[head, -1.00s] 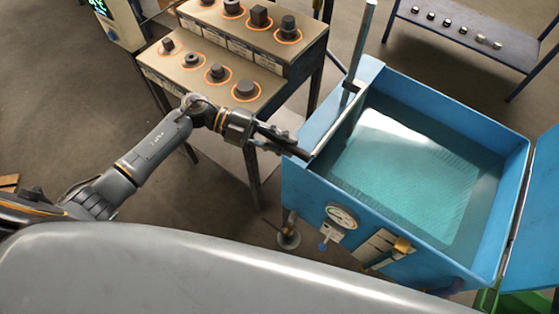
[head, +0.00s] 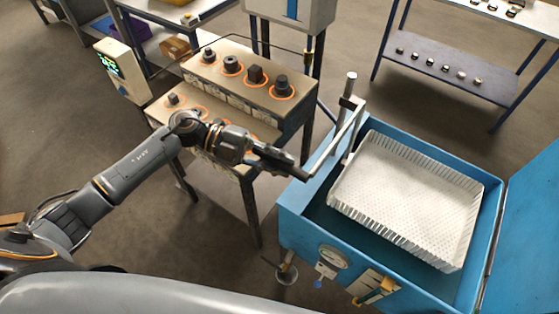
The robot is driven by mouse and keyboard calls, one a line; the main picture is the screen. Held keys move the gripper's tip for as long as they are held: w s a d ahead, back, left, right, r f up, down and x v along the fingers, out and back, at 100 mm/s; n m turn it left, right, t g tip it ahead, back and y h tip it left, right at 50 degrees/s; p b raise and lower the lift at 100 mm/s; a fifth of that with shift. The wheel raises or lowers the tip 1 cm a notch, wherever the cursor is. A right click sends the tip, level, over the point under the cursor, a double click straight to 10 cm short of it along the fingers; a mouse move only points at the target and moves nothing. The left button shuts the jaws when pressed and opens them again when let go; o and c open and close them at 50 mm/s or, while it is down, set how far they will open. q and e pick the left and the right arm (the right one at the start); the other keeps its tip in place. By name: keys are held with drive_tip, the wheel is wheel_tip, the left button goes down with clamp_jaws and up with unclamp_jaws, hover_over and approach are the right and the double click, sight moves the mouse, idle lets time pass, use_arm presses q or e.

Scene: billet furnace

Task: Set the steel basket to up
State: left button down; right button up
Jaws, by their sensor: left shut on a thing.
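The steel basket (head: 408,200) is a white-grey perforated tray with slatted sides. It sits raised at the top of the blue tank (head: 300,232), clear of the liquid. A steel lever (head: 335,143) runs from the upright post (head: 347,112) at the tank's back left corner down to my left gripper (head: 287,166). My left gripper is shut on the lever's end, over the tank's left rim. The fingers partly hide the grip. My right gripper is not in view.
A stepped table (head: 262,108) with several dark metal parts in orange rings stands left of the tank, close behind my left arm. The tank's open blue lid (head: 525,235) stands at right. A blue-framed rack (head: 450,75) is at the back right.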

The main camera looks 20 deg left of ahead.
use_arm(q)
drive_tip(key=c, duration=1.3)
unclamp_jaws()
drive_tip(key=shift+w+r, duration=0.1)
drive_tip(key=shift+r, duration=0.3)
drive_tip(key=shift+o, duration=0.5)
drive_tip(key=shift+f, duration=0.1)
drive_tip(key=shift+a, duration=0.3)
drive_tip(key=v, duration=1.1)
drive_tip(key=shift+a, duration=0.2)
